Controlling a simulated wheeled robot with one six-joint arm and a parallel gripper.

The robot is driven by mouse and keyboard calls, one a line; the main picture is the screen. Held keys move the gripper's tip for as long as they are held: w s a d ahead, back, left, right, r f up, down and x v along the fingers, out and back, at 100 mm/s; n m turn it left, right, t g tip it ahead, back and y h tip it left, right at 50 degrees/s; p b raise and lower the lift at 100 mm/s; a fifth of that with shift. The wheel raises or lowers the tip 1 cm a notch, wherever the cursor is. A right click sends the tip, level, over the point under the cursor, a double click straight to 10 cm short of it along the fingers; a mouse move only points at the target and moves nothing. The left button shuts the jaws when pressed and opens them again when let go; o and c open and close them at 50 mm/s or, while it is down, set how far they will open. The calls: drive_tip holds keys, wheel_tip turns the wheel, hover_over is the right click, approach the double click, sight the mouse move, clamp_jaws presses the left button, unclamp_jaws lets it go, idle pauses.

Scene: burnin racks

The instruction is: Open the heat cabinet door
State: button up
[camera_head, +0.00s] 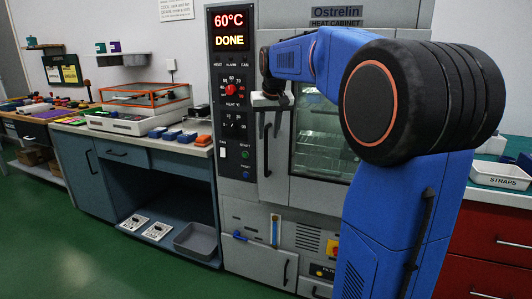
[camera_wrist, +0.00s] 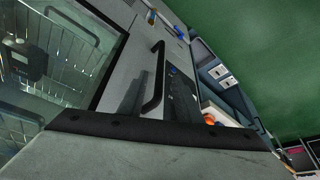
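The heat cabinet (camera_head: 232,215) stands in the middle of the head view. Its grey door (camera_head: 305,190) has a glass window with wire racks behind it and looks shut. The dark vertical door handle (camera_head: 267,150) is on the door's left side; it also shows in the wrist view (camera_wrist: 158,75), standing out from the door. My gripper (camera_head: 270,108) is at the upper part of the handle, close in front of the door. I cannot tell whether it touches the handle. Its fingers are dark and hard to tell apart from the handle and its shadow.
The control panel (camera_head: 230,85) left of the door reads 60°C DONE. A lower compartment with a blue lever (camera_head: 240,236) is below. A bench (camera_head: 150,130) with blue blocks and an orange-framed tray stands left. A white STRAPS tray (camera_head: 500,175) is right. Green floor is free at front left.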

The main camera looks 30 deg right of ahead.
sight(266, 148)
drive_tip(key=x, duration=1)
drive_tip(key=shift+f, duration=0.15)
clamp_jaws()
